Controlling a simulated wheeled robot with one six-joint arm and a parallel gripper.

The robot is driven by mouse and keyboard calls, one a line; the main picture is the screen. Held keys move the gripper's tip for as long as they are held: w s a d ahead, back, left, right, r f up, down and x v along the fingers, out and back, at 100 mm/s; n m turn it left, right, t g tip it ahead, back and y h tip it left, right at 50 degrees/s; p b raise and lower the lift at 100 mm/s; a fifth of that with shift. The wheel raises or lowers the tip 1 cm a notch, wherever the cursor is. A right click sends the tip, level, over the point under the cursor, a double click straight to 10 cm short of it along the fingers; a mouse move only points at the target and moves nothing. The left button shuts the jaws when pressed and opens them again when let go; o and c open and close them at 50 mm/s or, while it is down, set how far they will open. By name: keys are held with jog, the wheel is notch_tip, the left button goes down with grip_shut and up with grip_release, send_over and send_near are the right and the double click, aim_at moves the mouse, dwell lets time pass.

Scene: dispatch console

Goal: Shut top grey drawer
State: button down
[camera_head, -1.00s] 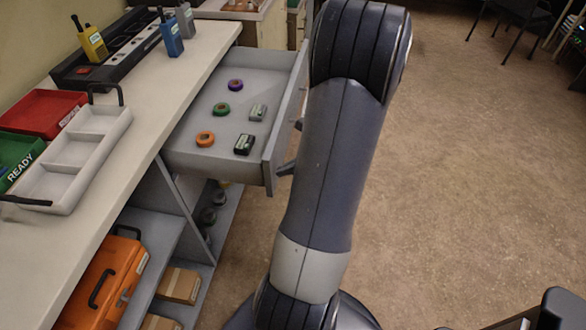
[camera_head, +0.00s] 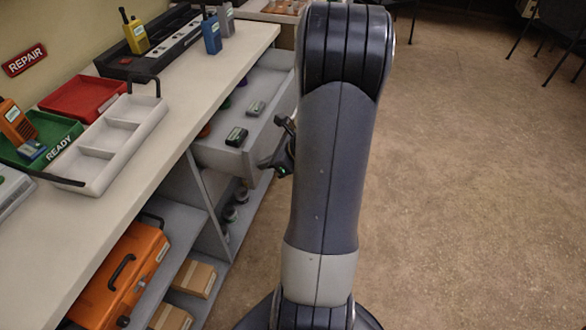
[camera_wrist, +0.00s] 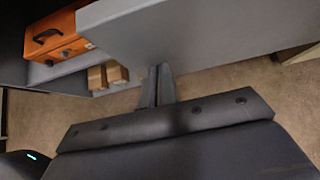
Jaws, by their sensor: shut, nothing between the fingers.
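The top grey drawer (camera_head: 226,157) sticks partway out from under the counter in the head view. Several small items lie in it, among them coloured rings and two small boxes. My gripper (camera_head: 283,150) is at the drawer's front, mostly in front of the front panel and partly hidden behind my arm. In the wrist view the shut, empty fingers (camera_wrist: 158,85) point at the grey drawer panel (camera_wrist: 200,35); I cannot tell whether they touch it.
The counter (camera_head: 165,130) holds a white divided tray (camera_head: 118,128), a red tray (camera_head: 82,97), a green tray (camera_head: 45,140) and radios. Below it, an orange case (camera_head: 125,275) and cardboard boxes (camera_head: 195,278) sit on shelves. Open floor (camera_head: 470,200) lies to the right.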

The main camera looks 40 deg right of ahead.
aim_at(207, 147)
jog(key=w+a, duration=0.2)
jog(key=w, duration=0.3)
jog(key=w+a, duration=0.3)
jog(key=w, duration=0.2)
jog(key=w+a, duration=0.3)
jog(key=w, duration=0.2)
jog(key=shift+w+a+p, duration=0.15)
jog(key=shift+a+p, duration=0.05)
jog(key=shift+p, duration=0.1)
jog(key=shift+w+a+r, duration=0.1)
jog(key=shift+w, duration=0.05)
jog(key=shift+r, duration=0.1)
